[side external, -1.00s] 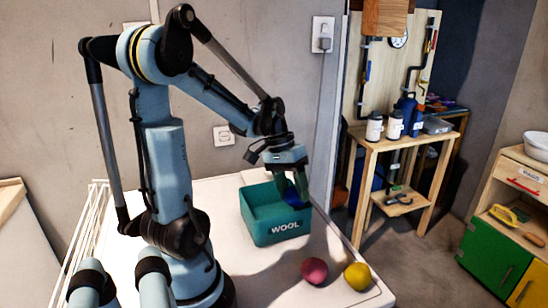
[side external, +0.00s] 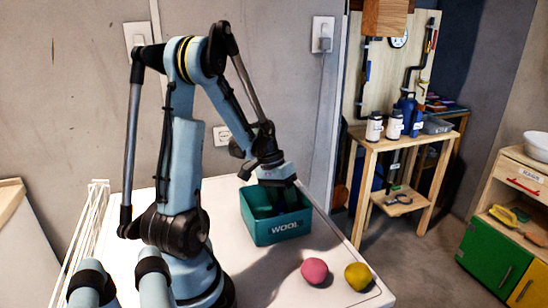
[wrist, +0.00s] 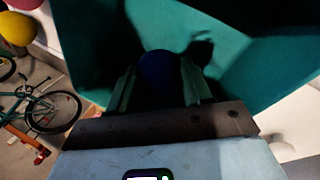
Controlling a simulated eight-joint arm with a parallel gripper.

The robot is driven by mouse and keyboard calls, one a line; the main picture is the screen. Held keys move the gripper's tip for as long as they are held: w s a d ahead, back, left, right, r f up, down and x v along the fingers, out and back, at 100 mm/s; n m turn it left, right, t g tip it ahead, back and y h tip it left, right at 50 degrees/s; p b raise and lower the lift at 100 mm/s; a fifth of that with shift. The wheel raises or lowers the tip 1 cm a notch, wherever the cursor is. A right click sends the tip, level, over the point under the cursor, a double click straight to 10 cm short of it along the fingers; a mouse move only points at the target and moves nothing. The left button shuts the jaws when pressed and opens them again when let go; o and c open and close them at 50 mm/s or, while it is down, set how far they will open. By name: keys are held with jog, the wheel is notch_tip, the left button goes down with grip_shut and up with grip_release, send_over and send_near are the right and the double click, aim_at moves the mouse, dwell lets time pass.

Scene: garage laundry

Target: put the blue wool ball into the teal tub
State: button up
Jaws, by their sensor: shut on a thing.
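The teal tub (side external: 263,233), marked WOOL, stands open on the white top. My gripper (side external: 275,200) points down into the tub, with its fingers partly hidden behind the front wall. In the wrist view, the dark blue wool ball (wrist: 158,72) sits between the two green fingers, and my gripper is shut on it. Teal tub walls (wrist: 255,55) surround the ball in that view. In the side view the ball is hidden. Whether it touches the tub floor cannot be told.
A pink ball (side external: 314,270) and a yellow ball (side external: 358,276) lie on the white top (side external: 265,275) in front of the tub, near its right edge. A wooden workbench (side external: 400,150) with jars stands apart at the back right.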

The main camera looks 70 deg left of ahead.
jog(key=shift+f, duration=0.15)
jog(key=o, duration=0.7)
jog(key=shift+o, duration=0.2)
jog(key=v, duration=1.2)
jog(key=w+d+m+t+y, duration=0.1)
jog(key=w+d+m+t, duration=0.1)
jog(key=d, duration=1)
jog(key=w+d+m+t+y, duration=0.2)
jog(key=w+d+m+t, duration=0.1)
jog(key=d, duration=0.8)
jog(key=shift+d+m, duration=0.4)
jog(key=shift+m, duration=0.2)
jog(key=shift+w, duration=0.15)
